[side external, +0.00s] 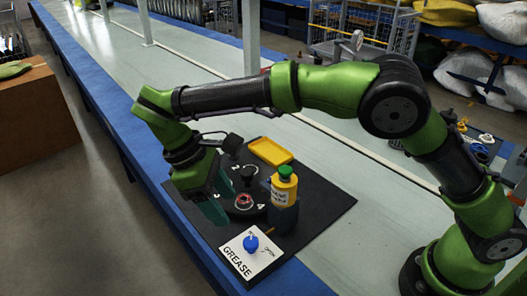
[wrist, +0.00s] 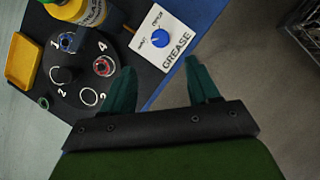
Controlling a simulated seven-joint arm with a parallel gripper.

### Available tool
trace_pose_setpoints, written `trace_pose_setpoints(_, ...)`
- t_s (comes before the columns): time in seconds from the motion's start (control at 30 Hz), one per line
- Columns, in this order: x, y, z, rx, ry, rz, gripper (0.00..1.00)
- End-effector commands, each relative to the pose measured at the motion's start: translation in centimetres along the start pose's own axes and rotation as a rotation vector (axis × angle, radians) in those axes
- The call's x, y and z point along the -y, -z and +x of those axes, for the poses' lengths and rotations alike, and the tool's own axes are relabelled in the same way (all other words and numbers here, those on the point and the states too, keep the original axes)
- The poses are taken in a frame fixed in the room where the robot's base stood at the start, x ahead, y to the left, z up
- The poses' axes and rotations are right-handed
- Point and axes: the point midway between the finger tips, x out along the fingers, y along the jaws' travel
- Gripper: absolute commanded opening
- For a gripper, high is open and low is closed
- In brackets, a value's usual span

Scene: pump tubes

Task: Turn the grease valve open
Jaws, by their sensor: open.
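The grease valve is a blue knob (side external: 250,243) on a white plate (side external: 236,262) marked GREASE, at the front corner of the black mat. Two small labels sit beside the knob, too small to read surely, and I cannot tell its setting. In the wrist view the knob (wrist: 158,37) shows at the top, beyond and between my fingertips. My gripper (side external: 212,208) is open and empty, left of the black numbered turntable (side external: 228,205). In the wrist view its two teal fingers (wrist: 161,82) are spread apart, with neither touching the knob.
A yellow bottle with a green cap (side external: 284,187) stands in a dark holder behind the valve plate. The turntable carries a black knob (side external: 249,174) and a red ring (side external: 244,201). A yellow tray (side external: 270,151) lies at the mat's back. The blue bench edge (side external: 190,245) runs along the front.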

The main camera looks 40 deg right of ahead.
Motion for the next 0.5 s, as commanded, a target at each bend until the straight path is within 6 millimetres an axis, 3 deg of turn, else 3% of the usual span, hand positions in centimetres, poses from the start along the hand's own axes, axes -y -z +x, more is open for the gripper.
trace_pose_setpoints(0.3,0.1,-0.1,6.8,0.004,0.001,0.0,0.6)
trace_pose_setpoints(0.5,0.1,0.0,10.0,0.003,0.001,0.001,0.6)
